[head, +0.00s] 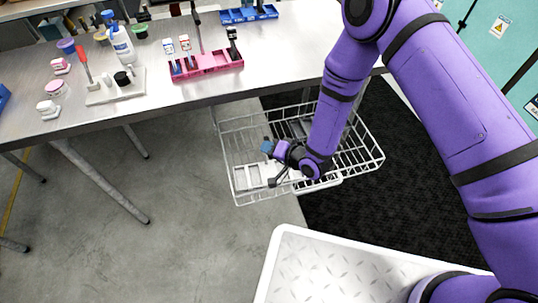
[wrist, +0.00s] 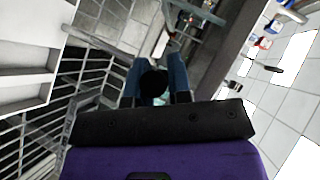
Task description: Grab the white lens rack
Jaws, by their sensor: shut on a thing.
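My gripper (head: 267,147) is over the wire basket below the table, with its blue fingers pointing left. In the wrist view my gripper (wrist: 160,75) is shut on a small dark round thing (wrist: 153,83); what this is I cannot tell. A white slotted rack (head: 250,178) lies in the left part of the basket, just below and left of the gripper. It seems to be the white slotted piece at the left of the wrist view (wrist: 25,60), apart from the fingers. My wrist hides part of the basket's contents.
The wire basket (head: 237,204) has raised rims around the gripper. The metal table (head: 150,92) stands just behind, holding a pink rack (head: 210,64), a blue rack (head: 248,15), a white bottle (head: 121,44) and several small containers.

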